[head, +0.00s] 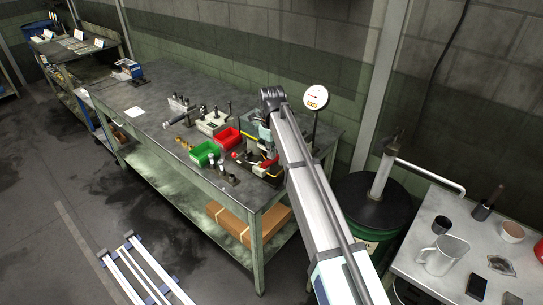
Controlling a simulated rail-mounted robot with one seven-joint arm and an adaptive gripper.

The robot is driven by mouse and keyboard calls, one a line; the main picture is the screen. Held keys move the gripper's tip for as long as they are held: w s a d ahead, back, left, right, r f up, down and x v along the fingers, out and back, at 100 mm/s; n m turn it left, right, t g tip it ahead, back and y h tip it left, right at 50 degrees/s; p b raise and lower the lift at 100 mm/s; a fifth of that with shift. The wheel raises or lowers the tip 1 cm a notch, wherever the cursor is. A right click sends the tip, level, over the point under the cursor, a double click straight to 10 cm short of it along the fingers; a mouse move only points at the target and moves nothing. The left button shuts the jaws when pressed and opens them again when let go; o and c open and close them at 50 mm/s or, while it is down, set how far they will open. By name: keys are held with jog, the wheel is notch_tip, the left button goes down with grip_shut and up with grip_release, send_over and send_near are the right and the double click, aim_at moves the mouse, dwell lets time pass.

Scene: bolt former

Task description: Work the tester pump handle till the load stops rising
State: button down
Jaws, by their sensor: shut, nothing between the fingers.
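The tester stands at the right end of the long workbench. Its round white dial (316,97) sits on a thin post; the reading is too small to make out. A small red part (235,156) shows at the tester's left side and may be the knob of the pump handle. My arm reaches over the tester from the lower right and bends down at its far end. My gripper (266,150) is low among the tester parts, small and partly hidden by my arm. It is shut with nothing in it. I cannot tell whether it touches the handle.
A green bin (205,152) and a red bin (226,138) sit left of the tester. A grey block with upright tools (213,122) is behind them. A dark green drum (370,210) and a metal table (470,240) with a mug stand right. The workbench's left part (160,90) is mostly clear.

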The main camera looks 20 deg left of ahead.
jog(key=shift+r+p, duration=1.6)
jog(key=shift+r, duration=1.95)
